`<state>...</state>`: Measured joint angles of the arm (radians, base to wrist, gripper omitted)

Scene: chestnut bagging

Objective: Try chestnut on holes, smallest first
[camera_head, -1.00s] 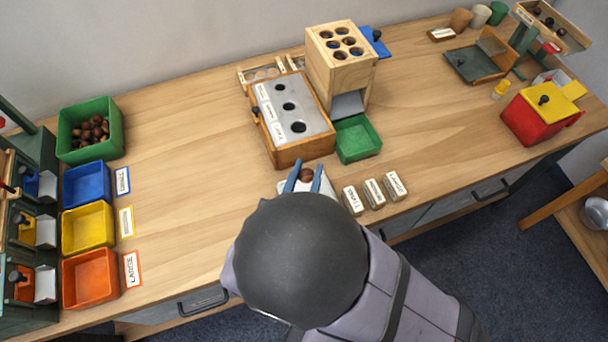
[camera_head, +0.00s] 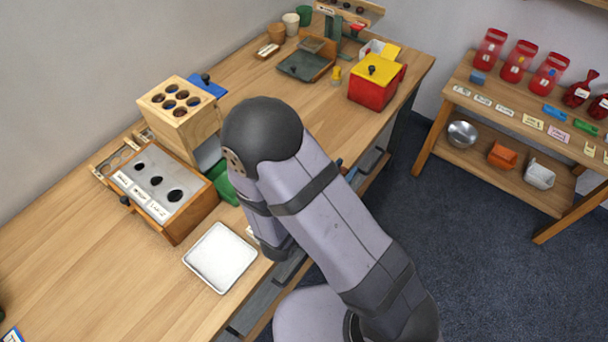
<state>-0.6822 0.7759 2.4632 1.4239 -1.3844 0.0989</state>
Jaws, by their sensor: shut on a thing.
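The hole box (camera_head: 150,205) is wooden with a grey metal top, standing at the left of the bench. Its top has three dark holes, the smallest (camera_head: 140,167) at the back, a middle one (camera_head: 157,181) and the largest (camera_head: 174,196) at the front. Worn-looking white labels lie beside them, too small to read. The white tray (camera_head: 220,257) in front of the box is empty. My arm crosses the middle of the view and hides my gripper. No chestnut shows; any chestnut in the gripper is hidden.
A wooden block with several round openings (camera_head: 180,107) stands behind the hole box. A green tray (camera_head: 228,190) is partly behind my arm. A red and yellow box (camera_head: 376,82) stands at the bench's far right. The bench left of the white tray is clear.

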